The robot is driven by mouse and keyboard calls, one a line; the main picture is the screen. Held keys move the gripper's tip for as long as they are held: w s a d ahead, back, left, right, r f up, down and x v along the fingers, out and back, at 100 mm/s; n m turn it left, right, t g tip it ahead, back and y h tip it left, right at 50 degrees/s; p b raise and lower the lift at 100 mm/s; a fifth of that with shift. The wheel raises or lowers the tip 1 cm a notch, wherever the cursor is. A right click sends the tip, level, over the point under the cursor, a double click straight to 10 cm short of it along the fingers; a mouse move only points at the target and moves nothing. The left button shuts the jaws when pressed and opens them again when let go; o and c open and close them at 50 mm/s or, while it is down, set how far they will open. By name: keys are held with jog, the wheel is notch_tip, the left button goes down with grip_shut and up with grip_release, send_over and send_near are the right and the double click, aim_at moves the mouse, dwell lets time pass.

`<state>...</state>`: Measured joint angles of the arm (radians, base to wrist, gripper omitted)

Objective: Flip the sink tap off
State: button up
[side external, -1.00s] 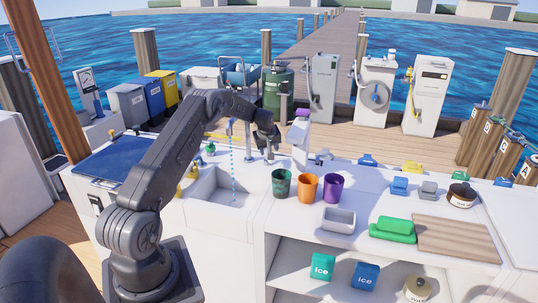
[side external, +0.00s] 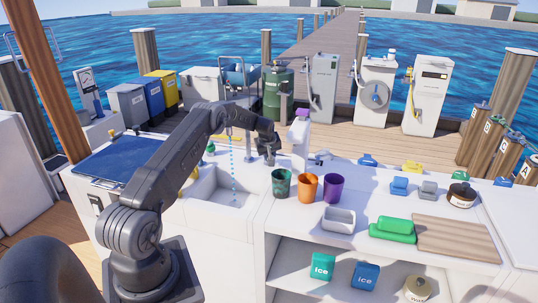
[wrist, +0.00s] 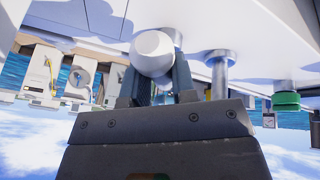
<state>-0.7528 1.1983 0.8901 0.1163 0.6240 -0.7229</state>
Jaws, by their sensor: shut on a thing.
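The sink (side external: 203,213) is set in the white counter at left of centre in the side view. A dotted blue water stream (side external: 233,172) falls into it from the tap's spout. My gripper (side external: 268,158) is low over the counter, right of the stream and behind the cups. In the wrist view my gripper (wrist: 155,72) is shut on a pale round-ended knob (wrist: 153,52), which looks like the tap handle. A metal post (wrist: 218,72) stands beside the fingers there. My arm and gripper partly hide the tap in the side view.
Green, orange (side external: 307,187) and purple cups stand right of the sink, in front of my gripper.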

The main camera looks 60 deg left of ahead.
grip_shut()
jog(key=shift+w, duration=0.1)
jog(key=shift+w+n+g+y, duration=0.25)
jog(key=shift+n+g, duration=0.15)
jog(key=shift+n, duration=0.7)
jog(key=shift+w+n+g+y, duration=0.2)
jog(key=shift+n+g, duration=0.2)
jog(key=shift+n, duration=0.7)
jog(key=o, duration=0.6)
grip_release()
jog(key=shift+v, duration=3.8)
